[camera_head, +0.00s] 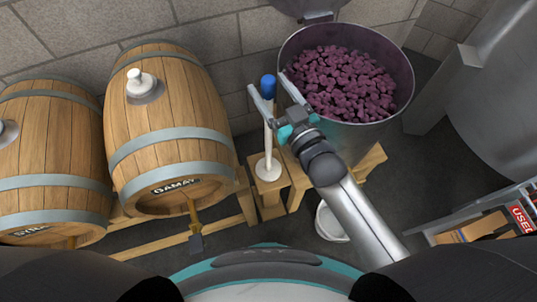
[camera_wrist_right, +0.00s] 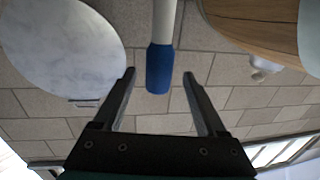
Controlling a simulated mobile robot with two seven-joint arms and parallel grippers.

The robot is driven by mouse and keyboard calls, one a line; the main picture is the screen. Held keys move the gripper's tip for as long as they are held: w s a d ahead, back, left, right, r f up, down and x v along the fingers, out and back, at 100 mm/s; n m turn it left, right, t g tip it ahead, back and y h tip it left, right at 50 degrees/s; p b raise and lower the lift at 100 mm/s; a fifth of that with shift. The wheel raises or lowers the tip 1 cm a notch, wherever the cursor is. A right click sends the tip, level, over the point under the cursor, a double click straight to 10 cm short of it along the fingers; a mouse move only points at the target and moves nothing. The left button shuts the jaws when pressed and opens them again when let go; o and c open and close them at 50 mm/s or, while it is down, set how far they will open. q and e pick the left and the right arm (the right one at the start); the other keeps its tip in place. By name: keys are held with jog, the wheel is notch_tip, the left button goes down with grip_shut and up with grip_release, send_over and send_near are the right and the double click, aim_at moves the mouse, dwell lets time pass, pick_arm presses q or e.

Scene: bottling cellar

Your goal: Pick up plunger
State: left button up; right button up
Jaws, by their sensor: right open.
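The plunger has a blue grip (camera_head: 268,86), a thin white rod (camera_head: 267,137) and a round white foot. It stands upright on a small wooden stand (camera_head: 271,188) between the barrel and the vat. My right gripper (camera_head: 269,83) is open at the plunger's upper end, its fingers to either side of it in the picture. In the right wrist view, the blue grip (camera_wrist_right: 159,68) shows between the two spread fingertips (camera_wrist_right: 159,73), with a gap on each side. No finger visibly touches it. My left gripper is not in view.
A steel vat (camera_head: 347,132) full of dark grapes stands right behind my right arm. The Gamay barrel (camera_head: 165,115), with a white bung (camera_head: 140,82), lies on a wooden rack to the left. A white bucket (camera_head: 329,222) is on the floor partly behind my forearm.

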jog(key=x, duration=0.4)
jog(key=shift+w+b, duration=0.35)
grip_shut()
dwell(0.4)
jog(key=shift+r, duration=0.15)
